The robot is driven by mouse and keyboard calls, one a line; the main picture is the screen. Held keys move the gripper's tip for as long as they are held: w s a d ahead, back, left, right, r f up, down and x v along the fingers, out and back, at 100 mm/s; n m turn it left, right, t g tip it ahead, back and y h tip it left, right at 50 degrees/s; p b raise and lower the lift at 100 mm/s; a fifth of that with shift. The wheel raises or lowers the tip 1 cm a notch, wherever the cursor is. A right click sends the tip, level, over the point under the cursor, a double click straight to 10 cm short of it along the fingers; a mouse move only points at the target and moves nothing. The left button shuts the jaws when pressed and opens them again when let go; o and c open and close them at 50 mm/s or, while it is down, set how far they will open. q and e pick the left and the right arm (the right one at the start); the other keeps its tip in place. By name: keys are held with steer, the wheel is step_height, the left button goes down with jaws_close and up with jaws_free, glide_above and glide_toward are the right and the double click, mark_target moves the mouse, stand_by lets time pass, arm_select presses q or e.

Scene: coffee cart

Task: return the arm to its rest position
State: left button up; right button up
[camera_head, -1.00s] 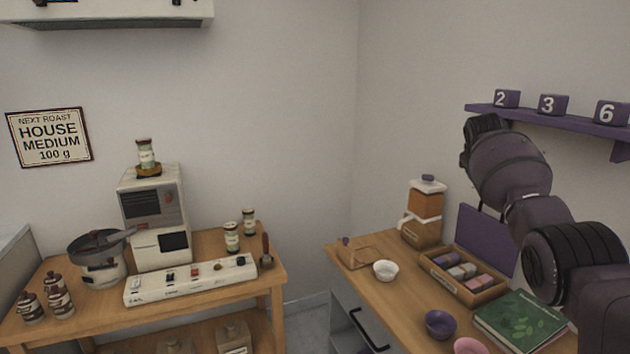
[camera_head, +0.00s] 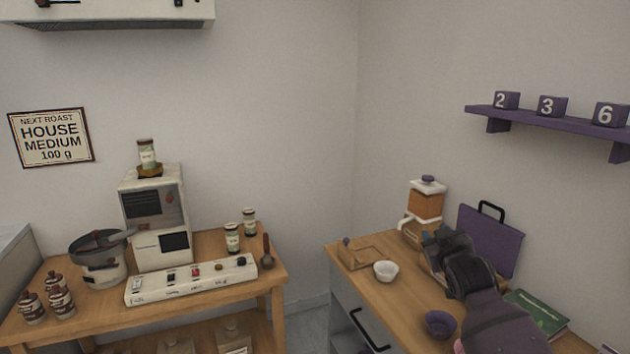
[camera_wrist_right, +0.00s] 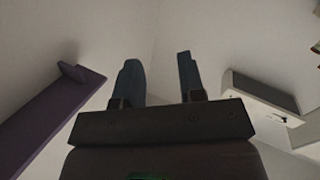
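My right arm (camera_head: 490,315) comes in from the lower right in the head view, low over the right-hand counter (camera_head: 400,310). Its dark end covers most of the wooden box of coloured pieces and part of the green book (camera_head: 540,311). In the right wrist view my right gripper (camera_wrist_right: 159,64) shows two fingers standing apart with only bare wall between them, so it is open and empty. I cannot make out its fingers in the head view. My left gripper is in neither view.
Near my right arm stand a purple bowl (camera_head: 440,324), a white bowl (camera_head: 385,271), an orange-bodied grinder (camera_head: 425,205) and a purple panel (camera_head: 490,238) with a handle. The purple shelf (camera_head: 545,120) is above. The left cart (camera_head: 95,316) is clear of my arm.

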steer(key=s+f+m+g, duration=0.1)
steer(key=s+f+g, duration=0.1)
steer(key=s+f, duration=0.8)
steer(key=s+f+m+g, duration=0.1)
steer(key=s+f+g, duration=0.1)
steer(key=s+f, duration=0.8)
steer(key=s+f+m+g, duration=0.1)
steer(key=s+f, duration=0.9)
steer(key=s, duration=1.1)
steer(key=shift+s+a+f+g, duration=0.35)
steer(key=shift+s+g, duration=0.05)
